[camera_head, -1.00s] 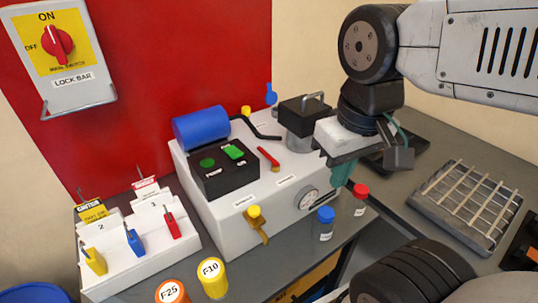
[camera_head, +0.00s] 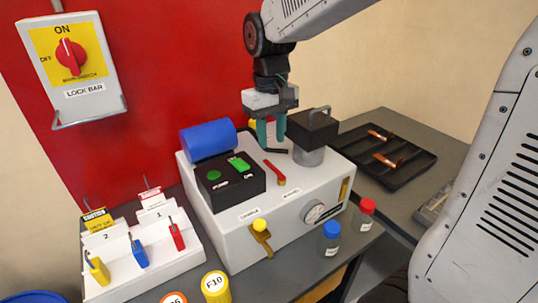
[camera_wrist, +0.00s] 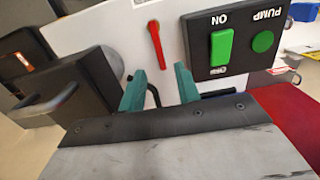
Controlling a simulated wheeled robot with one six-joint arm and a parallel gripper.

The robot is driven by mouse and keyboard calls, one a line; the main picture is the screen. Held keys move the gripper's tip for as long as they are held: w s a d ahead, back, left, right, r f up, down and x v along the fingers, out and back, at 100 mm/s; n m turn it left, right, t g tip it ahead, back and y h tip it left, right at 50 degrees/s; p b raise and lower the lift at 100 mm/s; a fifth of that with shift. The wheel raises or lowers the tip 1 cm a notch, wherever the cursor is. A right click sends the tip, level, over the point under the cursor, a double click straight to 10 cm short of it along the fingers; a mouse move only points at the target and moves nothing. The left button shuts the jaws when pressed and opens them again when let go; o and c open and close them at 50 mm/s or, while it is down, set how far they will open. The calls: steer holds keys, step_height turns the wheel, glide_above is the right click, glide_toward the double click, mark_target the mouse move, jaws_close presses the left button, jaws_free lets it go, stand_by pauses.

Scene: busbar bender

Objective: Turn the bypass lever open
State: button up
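The white pump unit (camera_head: 235,240) stands on the grey bench. A red lever (camera_head: 275,172) lies on its top and also shows in the wrist view (camera_wrist: 156,45). A yellow-knobbed handle (camera_head: 261,236) is on its front face. A black bent bar (camera_wrist: 154,93) shows behind the fingers, partly hidden.
A black block with a handle (camera_head: 312,130) stands close right of my gripper. The blue cylinder (camera_head: 208,140) and black pump panel (camera_head: 232,188) are to its left. A black tray (camera_head: 395,165) with copper pieces is further right. Blue-capped (camera_head: 331,232) and red-capped (camera_head: 367,207) bottles stand in front.

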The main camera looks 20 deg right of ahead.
mark_target(269, 163)
steer(key=shift+w+r, duration=0.4)
steer(key=shift+w, duration=0.25)
step_height(269, 163, down, 8)
steer(key=shift+r, duration=0.2)
jaws_close()
